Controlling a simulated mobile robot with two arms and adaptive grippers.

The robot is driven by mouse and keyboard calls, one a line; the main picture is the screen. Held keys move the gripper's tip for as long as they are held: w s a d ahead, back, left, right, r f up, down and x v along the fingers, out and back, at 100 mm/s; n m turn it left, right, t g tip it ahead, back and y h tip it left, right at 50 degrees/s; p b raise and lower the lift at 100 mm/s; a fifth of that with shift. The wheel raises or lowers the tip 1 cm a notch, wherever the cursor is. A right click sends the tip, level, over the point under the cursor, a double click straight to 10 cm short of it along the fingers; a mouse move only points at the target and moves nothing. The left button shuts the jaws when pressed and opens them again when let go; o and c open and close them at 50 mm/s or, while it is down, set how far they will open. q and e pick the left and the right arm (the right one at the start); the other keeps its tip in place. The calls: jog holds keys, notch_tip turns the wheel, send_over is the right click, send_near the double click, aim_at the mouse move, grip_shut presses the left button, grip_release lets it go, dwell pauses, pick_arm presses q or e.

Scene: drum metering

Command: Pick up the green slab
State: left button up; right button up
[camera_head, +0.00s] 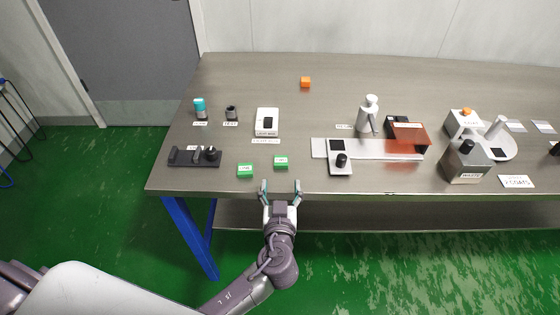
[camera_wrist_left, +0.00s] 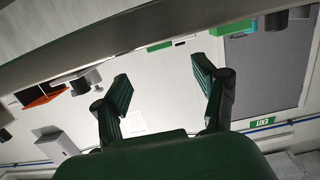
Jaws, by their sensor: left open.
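Two small green slabs with white labels lie near the front edge of the metal table. One green slab (camera_head: 245,170) is further left, and the other green slab (camera_head: 281,162) is a little right and further back. The labels are too small to read surely. My left gripper (camera_head: 281,185) is open and empty at the table's front edge, in front of the right slab and apart from it. In the left wrist view its two fingers (camera_wrist_left: 164,85) are spread with nothing between them. Green pieces show near the table edge there. My right gripper is not in view.
A black fixture (camera_head: 195,157) lies left of the slabs. A white device (camera_head: 267,122) stands behind them. A slide rail (camera_head: 318,148) with a black-knobbed block is to the right. The table (camera_head: 225,185) is bare around the slabs.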

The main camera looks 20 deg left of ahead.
aim_at(281, 162)
pick_arm(q)
jog(key=x, duration=0.3)
jog(key=shift+w, duration=0.3)
jog(key=shift+w+a+f+p, duration=0.1)
jog(key=shift+w+p, duration=0.05)
jog(key=shift+p, duration=0.15)
jog(key=p+x, duration=0.1)
jog(key=x, duration=0.3)
jog(key=shift+w+a+p, duration=0.15)
jog(key=shift+p, duration=0.25)
jog(key=shift+w+a+f, duration=0.1)
jog(key=shift+w+f, duration=0.1)
jog(key=shift+w, duration=0.15)
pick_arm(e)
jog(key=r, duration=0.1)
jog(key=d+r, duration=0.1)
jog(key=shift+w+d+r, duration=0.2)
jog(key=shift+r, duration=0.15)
pick_arm(q)
jog(key=shift+s, duration=0.1)
jog(key=shift+c, duration=0.3)
jog(key=c, duration=0.8)
jog(key=shift+c, duration=0.8)
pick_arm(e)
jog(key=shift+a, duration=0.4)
